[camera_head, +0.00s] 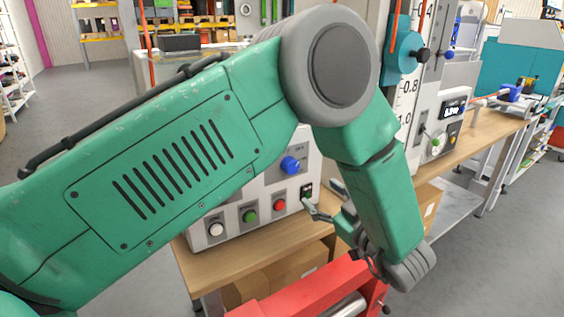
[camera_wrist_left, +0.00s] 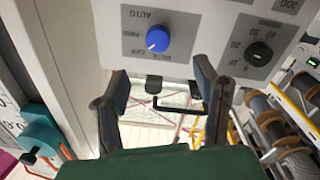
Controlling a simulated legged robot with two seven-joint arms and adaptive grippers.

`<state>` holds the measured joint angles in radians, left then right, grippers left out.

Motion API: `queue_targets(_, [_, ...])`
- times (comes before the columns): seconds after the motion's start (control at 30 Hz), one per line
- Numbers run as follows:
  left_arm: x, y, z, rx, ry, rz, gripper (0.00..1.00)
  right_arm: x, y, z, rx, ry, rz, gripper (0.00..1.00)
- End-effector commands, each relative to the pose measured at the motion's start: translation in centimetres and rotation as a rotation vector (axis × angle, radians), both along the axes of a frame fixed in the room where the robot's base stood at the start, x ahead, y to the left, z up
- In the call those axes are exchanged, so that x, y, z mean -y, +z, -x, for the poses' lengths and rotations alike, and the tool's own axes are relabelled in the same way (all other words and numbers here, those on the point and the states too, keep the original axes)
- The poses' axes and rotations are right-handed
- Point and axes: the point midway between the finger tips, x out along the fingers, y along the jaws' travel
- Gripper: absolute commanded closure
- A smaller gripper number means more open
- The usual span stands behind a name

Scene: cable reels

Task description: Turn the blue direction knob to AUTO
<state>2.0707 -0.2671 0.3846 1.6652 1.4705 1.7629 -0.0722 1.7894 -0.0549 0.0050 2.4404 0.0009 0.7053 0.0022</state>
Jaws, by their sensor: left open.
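The blue direction knob (camera_head: 290,165) is on the front of a light grey control box (camera_head: 240,185), left of my left forearm. In the left wrist view the blue knob (camera_wrist_left: 157,39) sits on a grey label plate, with upside-down lettering that includes AUTO above it. A pale mark shows at the knob's lower left, on the side away from AUTO. My left gripper (camera_head: 326,200) is open and empty in front of the box's right side. Its two fingers (camera_wrist_left: 163,85) are spread below the knob in the wrist view, apart from it. My right gripper is out of view.
The box also carries a white button (camera_head: 216,229), a green button (camera_head: 250,216) and a red button (camera_head: 280,205). A black dial (camera_wrist_left: 259,53) is beside the blue knob. A red frame (camera_head: 310,292) stands in front of the wooden bench (camera_head: 230,265).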

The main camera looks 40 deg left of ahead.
Motion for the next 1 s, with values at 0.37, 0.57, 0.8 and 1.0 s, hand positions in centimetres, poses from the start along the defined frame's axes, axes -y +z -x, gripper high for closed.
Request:
queue_targets(0.37, [-5.1, 0.1, -2.6, 0.001, 0.004, -0.004, 0.44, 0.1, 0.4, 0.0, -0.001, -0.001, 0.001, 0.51])
queue_targets(0.57, [-9.9, -0.3, -4.3, 0.002, 0.004, 0.006, 0.44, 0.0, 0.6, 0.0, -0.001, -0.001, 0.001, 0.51])
queue_targets(0.8, [-12.4, -0.3, -5.5, 0.000, 0.002, 0.005, 0.44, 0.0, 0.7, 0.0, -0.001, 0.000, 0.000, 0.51])
queue_targets(1.0, [-12.2, -0.1, -5.9, 0.001, -0.001, -0.003, 0.44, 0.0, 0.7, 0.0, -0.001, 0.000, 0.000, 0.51])
